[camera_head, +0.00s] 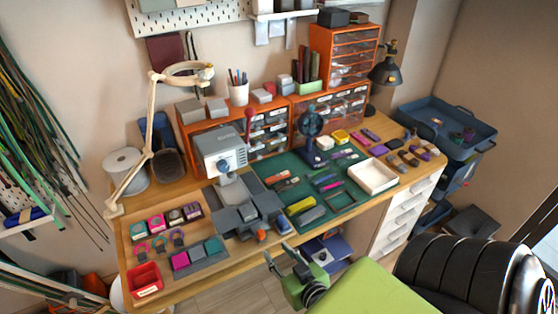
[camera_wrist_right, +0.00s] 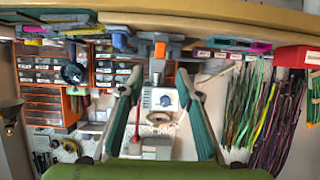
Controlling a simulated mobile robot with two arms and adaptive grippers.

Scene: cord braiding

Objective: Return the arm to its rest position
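My right gripper (camera_head: 281,256) hangs in front of the workbench's front edge, over the floor side, with my green and black arm behind it at the lower right. It is apart from the bench and touches nothing that I can see. In the right wrist view the gripper (camera_wrist_right: 159,76) has its two teal-padded fingers spread wide with nothing held between them. That view looks at the bench upside down. My left gripper shows in neither view. No cord is in my right gripper.
The wooden workbench (camera_head: 180,287) carries a grey braiding machine (camera_head: 221,151), a green mat (camera_head: 292,206), a white tray (camera_head: 373,176) and a red bin (camera_head: 145,279). Orange drawer cabinets stand at the back. A blue cart (camera_head: 447,125) stands right. Cords hang at far left. Floor before the bench looks free.

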